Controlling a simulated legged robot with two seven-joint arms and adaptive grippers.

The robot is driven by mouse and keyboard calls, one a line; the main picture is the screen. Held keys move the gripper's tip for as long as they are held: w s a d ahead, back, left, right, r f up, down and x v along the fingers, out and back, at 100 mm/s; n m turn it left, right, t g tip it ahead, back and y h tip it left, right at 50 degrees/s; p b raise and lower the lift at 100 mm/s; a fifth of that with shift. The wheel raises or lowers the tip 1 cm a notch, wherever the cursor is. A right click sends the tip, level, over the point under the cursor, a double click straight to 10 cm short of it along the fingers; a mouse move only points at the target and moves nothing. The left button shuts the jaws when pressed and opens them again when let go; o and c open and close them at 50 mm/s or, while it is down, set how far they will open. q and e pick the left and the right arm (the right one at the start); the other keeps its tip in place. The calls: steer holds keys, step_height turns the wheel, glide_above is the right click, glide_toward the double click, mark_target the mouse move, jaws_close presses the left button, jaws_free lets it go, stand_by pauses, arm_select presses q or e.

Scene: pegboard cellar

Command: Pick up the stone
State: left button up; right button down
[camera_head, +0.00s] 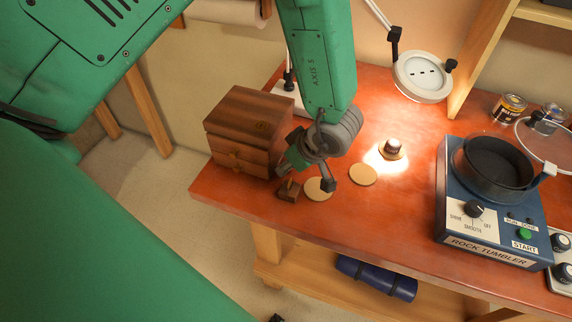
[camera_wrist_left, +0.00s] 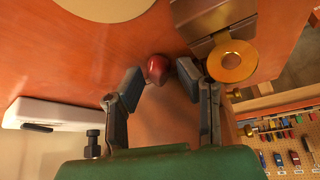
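The stone (camera_wrist_left: 157,68) is small, red and smooth. In the left wrist view it lies on the orange-brown tabletop, between and slightly beyond the tips of my left gripper (camera_wrist_left: 160,76). The fingers are spread, with no clear grip on it. In the head view my left gripper (camera_head: 309,178) is low over the table, just right of the wooden drawer box (camera_head: 246,128). I cannot make out the stone there; the gripper seems to hide it. My right gripper is in neither view.
Cork discs (camera_head: 362,174) lie to the right, then a dark lamp-lit item (camera_head: 393,147). A blue rock tumbler (camera_head: 490,235) stands farther right.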

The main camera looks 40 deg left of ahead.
arm_select(q)
steer(key=shift+w+a+f, duration=0.1)
steer(key=shift+a+f, duration=0.1)
steer(key=shift+f, duration=0.2)
steer(key=shift+d, duration=0.3)
steer(key=shift+c, duration=0.5)
steer(key=shift+d, duration=0.1)
jaws_close()
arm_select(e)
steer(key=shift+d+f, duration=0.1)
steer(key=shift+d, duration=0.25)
arm_select(q)
steer(key=shift+a+r, duration=0.1)
steer(key=shift+a, duration=0.1)
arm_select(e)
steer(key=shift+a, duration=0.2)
